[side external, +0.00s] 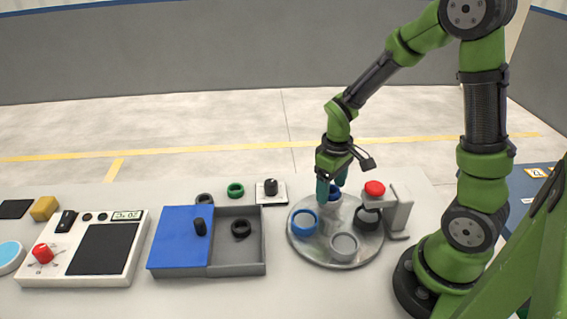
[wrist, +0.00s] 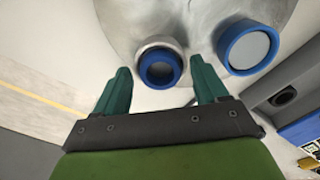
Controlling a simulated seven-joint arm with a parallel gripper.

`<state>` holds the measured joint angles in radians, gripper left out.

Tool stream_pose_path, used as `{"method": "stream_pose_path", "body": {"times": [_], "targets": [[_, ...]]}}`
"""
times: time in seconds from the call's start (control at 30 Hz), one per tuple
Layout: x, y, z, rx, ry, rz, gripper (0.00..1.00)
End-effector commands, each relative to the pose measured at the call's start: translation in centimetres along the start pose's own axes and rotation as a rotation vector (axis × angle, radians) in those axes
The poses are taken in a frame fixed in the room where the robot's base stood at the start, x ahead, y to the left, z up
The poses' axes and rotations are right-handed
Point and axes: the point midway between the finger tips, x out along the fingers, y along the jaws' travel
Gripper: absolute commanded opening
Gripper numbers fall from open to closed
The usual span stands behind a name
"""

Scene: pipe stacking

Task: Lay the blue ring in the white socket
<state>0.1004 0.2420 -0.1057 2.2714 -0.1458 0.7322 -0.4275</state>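A small blue ring (wrist: 160,69) shows in the wrist view between the fingers of my gripper (wrist: 161,66). It overlaps a pale, whitish round socket (wrist: 157,43) on a metal disc, a little off its centre; whether it rests inside or sits higher, I cannot tell. The fingers stand on both sides with narrow gaps to the ring. In the side view my gripper (side external: 331,193) points down at the disc's back edge, and the blue ring (side external: 335,191) is partly hidden by the fingers.
The metal disc (side external: 317,253) also bears a blue socket (side external: 303,222), a grey one (side external: 344,246) and a dark one (side external: 367,217). A grey post with a red button (side external: 375,188) stands close right.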

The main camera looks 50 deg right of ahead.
Motion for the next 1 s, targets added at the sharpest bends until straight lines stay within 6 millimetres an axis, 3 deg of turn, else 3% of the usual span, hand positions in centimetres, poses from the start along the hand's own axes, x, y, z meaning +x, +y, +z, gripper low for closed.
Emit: {"method": "stream_pose_path", "body": {"times": [0.23,0.37,0.8,1.0], "targets": [[-0.1,0.0,0.0,0.0,0.001,0.0,0.72],[-1.2,0.0,-0.1,0.0,0.004,0.001,0.72],[-10.4,0.0,-0.1,-0.001,0.006,0.001,0.72],[-12.7,0.0,-0.1,-0.002,0.003,0.001,0.72]]}}
